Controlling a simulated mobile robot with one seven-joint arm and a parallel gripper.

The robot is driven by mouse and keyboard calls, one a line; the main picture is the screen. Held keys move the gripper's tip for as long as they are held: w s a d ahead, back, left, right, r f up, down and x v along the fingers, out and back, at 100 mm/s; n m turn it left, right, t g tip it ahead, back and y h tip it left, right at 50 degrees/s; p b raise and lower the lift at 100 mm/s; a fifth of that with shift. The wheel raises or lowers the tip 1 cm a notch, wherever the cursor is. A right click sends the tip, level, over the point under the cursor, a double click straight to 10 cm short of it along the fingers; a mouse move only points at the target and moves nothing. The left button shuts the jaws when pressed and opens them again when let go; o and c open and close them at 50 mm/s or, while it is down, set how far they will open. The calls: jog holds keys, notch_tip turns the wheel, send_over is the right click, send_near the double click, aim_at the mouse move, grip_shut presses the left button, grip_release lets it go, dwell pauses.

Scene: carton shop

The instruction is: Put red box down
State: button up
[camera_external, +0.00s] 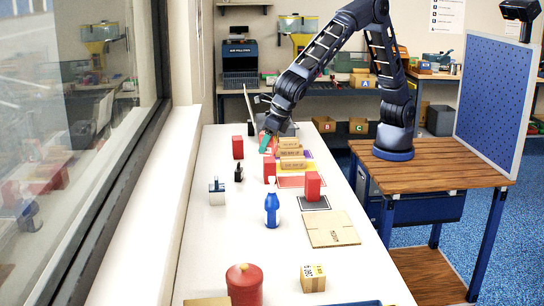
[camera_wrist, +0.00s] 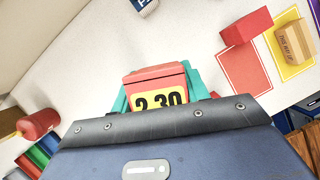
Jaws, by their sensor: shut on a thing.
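My gripper (camera_external: 265,146) is at the far part of the white bench, its teal fingers closed on a red box. In the wrist view this red box (camera_wrist: 156,78) sits between the teal fingers of my gripper (camera_wrist: 158,88), its yellow label reading "2.30". Its lower part is hidden by the gripper body. It seems held above the bench, but the exact height is unclear. Other red boxes stand on the bench: one at the left (camera_external: 238,147), one near the middle (camera_external: 269,172) and one on a dark mat (camera_external: 313,184).
Nearer are a blue bottle (camera_external: 271,210), a flat carton (camera_external: 332,229) and a red canister (camera_external: 244,286). The window ledge bounds the left; bare bench lies at left centre.

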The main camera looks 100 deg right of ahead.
aim_at(263, 205)
jog(key=shift+d+f, duration=0.2)
jog(key=shift+f, duration=0.2)
notch_tip(263, 205, down, 19)
jog(key=shift+f, duration=0.1)
jog(key=shift+f, duration=0.15)
jog(key=o, duration=1)
